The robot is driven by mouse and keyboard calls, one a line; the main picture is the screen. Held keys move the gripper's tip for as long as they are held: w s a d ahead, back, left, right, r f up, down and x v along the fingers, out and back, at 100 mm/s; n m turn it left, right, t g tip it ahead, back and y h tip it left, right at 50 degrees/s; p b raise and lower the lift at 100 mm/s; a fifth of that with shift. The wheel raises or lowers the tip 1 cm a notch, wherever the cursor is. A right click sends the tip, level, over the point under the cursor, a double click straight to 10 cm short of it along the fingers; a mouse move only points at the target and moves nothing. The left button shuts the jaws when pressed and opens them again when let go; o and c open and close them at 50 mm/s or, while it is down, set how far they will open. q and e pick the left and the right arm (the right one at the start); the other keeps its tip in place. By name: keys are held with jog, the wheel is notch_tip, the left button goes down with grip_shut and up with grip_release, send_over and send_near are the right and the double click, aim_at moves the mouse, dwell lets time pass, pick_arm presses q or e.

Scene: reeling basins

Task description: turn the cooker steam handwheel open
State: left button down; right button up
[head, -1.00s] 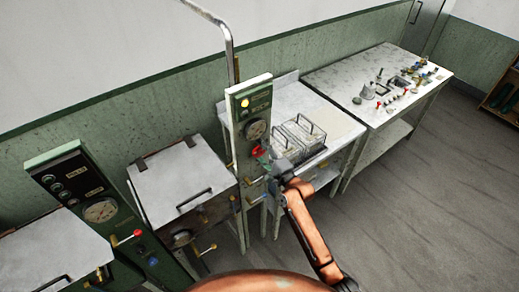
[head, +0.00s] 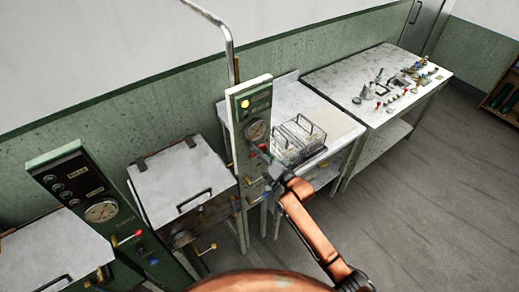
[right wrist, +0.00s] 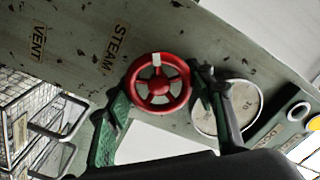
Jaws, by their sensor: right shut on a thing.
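The red steam handwheel (right wrist: 159,82) is on the green panel, below the painted STEAM label (right wrist: 115,47) in the right wrist view. It has a white mark on its rim at the top of that picture. My right gripper (right wrist: 159,92) has one finger on each side of the wheel, shut on its rim. In the head view my right gripper (head: 266,158) covers most of the handwheel (head: 263,147), on the column with the round gauge (head: 256,131) and a lit yellow lamp (head: 245,104). My left gripper is not in view.
Wire baskets (head: 299,139) stand on a bench right of the column. A lidded metal basin (head: 180,180) is left of it. A dark control panel (head: 88,190) with a gauge stands farther left. Open floor (head: 420,200) lies to the right.

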jog(key=n, duration=0.5)
jog(key=shift+f+n, duration=0.1)
jog(key=shift+n, duration=0.2)
jog(key=n, duration=0.5)
jog(key=shift+s+a+n, duration=0.1)
jog(key=shift+n, duration=0.3)
jog(key=o, duration=1.2)
jog(key=shift+s, duration=0.2)
jog(key=v, duration=1.1)
jog(key=shift+s+d, duration=0.2)
jog(key=shift+d, duration=0.1)
